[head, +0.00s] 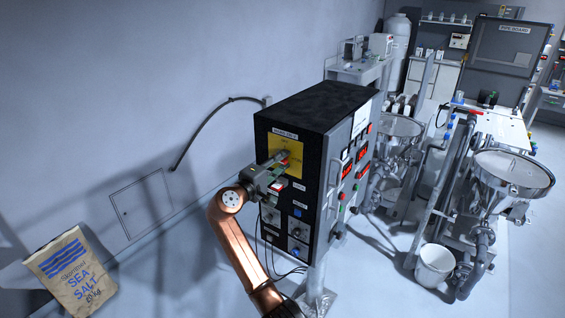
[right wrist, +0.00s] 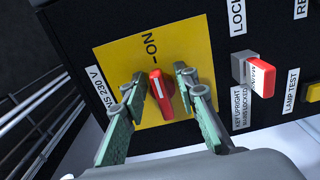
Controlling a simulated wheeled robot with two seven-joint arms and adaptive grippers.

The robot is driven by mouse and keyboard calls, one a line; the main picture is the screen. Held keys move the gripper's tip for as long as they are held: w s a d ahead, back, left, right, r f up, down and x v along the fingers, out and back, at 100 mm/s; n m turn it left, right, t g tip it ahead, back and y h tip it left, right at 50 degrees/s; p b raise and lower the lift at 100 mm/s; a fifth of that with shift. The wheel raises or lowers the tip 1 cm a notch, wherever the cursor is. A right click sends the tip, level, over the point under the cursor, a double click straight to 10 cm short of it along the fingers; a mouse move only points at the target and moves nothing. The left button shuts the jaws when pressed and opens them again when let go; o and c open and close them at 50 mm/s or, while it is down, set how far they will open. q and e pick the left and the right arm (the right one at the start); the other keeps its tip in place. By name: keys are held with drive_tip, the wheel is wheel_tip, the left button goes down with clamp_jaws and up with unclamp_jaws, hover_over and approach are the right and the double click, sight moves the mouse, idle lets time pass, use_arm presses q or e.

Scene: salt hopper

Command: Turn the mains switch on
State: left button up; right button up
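The mains switch is a red rotary handle (right wrist: 161,95) with a white line, on a yellow plate (right wrist: 191,40) on the black control box. The plate (head: 273,146) also shows in the head view. The handle's long axis runs up the wrist picture, roughly in line with the ON mark (right wrist: 151,46). My right gripper (right wrist: 160,74) has one green-padded finger on each side of the handle, with narrow gaps showing. Whether either pad touches it is unclear. In the head view my right gripper (head: 280,160) covers most of the switch. My left gripper is out of view.
A red key tag (right wrist: 262,80) sticks out beside the plate, close to the right finger. The box (head: 320,105) has several buttons and red displays on its right side. A sea salt sack (head: 72,272) is at lower left. Steel hoppers (head: 512,172) stand at right.

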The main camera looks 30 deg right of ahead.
drive_tip(key=v, duration=1.2)
drive_tip(key=shift+w+f, duration=0.1)
